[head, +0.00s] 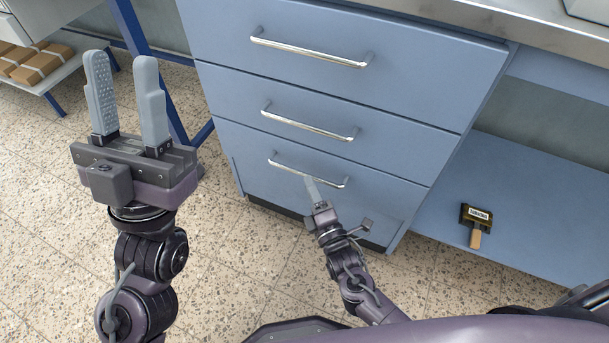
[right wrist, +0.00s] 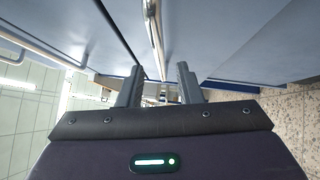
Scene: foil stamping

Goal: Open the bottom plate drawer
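The bottom plate drawer (head: 385,203) is the lowest of three blue drawers in the head view, and its front looks flush with the cabinet. Its silver bar handle (head: 288,166) runs across the upper part of the front. My right gripper (head: 310,181) is at the middle of this handle. In the right wrist view its two fingers (right wrist: 160,88) are apart, and a bar (right wrist: 155,35) runs in line with the gap between them; I cannot tell whether they touch it. My left gripper (head: 126,95) is open and empty, fingers up, left of the cabinet.
The middle drawer (head: 230,108) and top drawer (head: 220,45) above look shut. A stamp-like tool (head: 476,224) lies on the blue shelf (head: 530,215) at right. Brown boxes (head: 30,65) lie on a rack at far left. The speckled floor (head: 235,265) before the cabinet is clear.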

